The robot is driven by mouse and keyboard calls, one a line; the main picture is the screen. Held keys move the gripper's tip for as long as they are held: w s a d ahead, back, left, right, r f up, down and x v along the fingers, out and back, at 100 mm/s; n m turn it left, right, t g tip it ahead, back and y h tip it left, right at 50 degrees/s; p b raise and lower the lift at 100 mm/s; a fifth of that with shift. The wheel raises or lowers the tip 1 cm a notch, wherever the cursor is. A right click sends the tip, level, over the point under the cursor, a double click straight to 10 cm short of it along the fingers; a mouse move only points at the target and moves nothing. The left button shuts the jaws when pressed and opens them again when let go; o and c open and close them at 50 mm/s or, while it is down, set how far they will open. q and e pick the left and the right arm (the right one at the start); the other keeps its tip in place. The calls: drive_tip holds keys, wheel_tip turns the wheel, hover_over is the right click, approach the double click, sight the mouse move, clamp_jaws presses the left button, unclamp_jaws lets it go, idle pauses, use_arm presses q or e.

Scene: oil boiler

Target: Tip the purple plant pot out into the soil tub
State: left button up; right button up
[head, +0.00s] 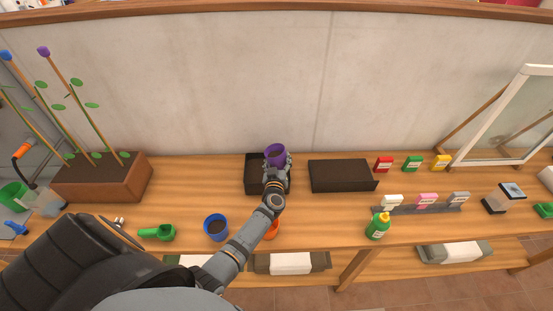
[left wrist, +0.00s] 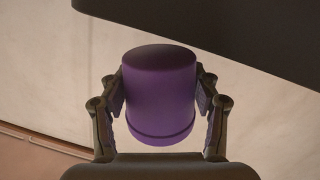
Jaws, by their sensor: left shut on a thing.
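The purple plant pot (head: 276,154) is held up by my left gripper (head: 277,164), shut around its sides. It looks roughly upright in the head view, with dark soil showing inside its rim. It also shows in the left wrist view (left wrist: 160,95), between both fingers (left wrist: 160,100). Below and behind the gripper is a dark open tub (head: 253,174), partly hidden by my arm. A second dark rectangular container (head: 340,176) stands just to the right. I cannot tell for sure which is the soil tub. My right gripper is not in view.
A blue pot (head: 215,227) with soil and a green scoop (head: 157,233) are at the left front. A planter box (head: 102,178) with tall plants stands farther left.

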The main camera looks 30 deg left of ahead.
use_arm(q)
drive_tip(key=shift+d+r+n, duration=0.2)
drive_tip(key=shift+r+n, duration=0.05)
drive_tip(key=shift+n, duration=0.05)
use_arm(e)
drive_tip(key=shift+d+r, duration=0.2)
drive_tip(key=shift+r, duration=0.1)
use_arm(q)
drive_tip(key=shift+f, duration=0.1)
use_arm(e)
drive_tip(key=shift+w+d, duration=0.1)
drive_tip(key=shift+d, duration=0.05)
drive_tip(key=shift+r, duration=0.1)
use_arm(q)
drive_tip(key=shift+n+p, duration=0.4)
drive_tip(key=shift+w+d+r+n+h+p, duration=0.1)
drive_tip(key=shift+d+r+n+h+p, duration=0.2)
drive_tip(key=shift+n, duration=0.5)
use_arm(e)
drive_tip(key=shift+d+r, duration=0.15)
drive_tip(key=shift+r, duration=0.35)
